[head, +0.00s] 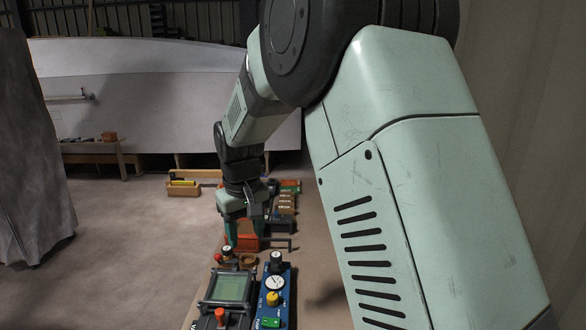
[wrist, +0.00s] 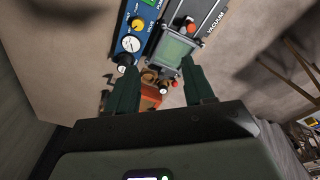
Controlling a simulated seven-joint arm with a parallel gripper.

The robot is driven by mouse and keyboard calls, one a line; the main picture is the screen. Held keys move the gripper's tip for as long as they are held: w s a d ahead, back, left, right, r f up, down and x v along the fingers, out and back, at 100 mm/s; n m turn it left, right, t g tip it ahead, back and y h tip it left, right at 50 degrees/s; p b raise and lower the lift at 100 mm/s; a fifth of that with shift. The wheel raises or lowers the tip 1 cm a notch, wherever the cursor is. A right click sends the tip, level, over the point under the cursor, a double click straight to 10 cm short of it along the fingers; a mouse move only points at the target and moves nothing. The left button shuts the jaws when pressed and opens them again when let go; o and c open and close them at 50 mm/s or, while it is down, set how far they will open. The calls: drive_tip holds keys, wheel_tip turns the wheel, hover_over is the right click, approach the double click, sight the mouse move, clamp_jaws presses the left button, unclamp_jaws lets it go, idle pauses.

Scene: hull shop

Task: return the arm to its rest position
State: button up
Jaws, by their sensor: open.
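My arm reaches forward and down from the top of the head view, its large links covering the right side. My gripper (head: 244,238) points down over the far part of the bench, beyond the instruments. In the wrist view my gripper (wrist: 158,66) has its two dark green fingers spread apart, with nothing held between them. An orange box (wrist: 150,97) shows between and below the fingers, partly hidden. Whether the fingers touch it cannot be told.
A grey instrument with a green screen (head: 231,288) and a blue panel with a gauge (head: 274,284) stand at the near end. Small boxes (head: 286,203) line the bench beyond my gripper. The floor (head: 130,250) at left is clear.

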drive_tip(key=s+d+r+m+t, duration=0.2)
drive_tip(key=s+d+r+m, duration=0.2)
drive_tip(key=s+d+r, duration=1)
drive_tip(key=s+d+m+t, duration=0.2)
drive_tip(key=s+d, duration=0.6)
drive_tip(key=s, duration=0.5)
drive_tip(key=shift+s+m, duration=0.15)
drive_tip(key=shift+m, duration=0.25)
drive_tip(key=shift+r, duration=0.1)
drive_tip(key=shift+c, duration=0.3)
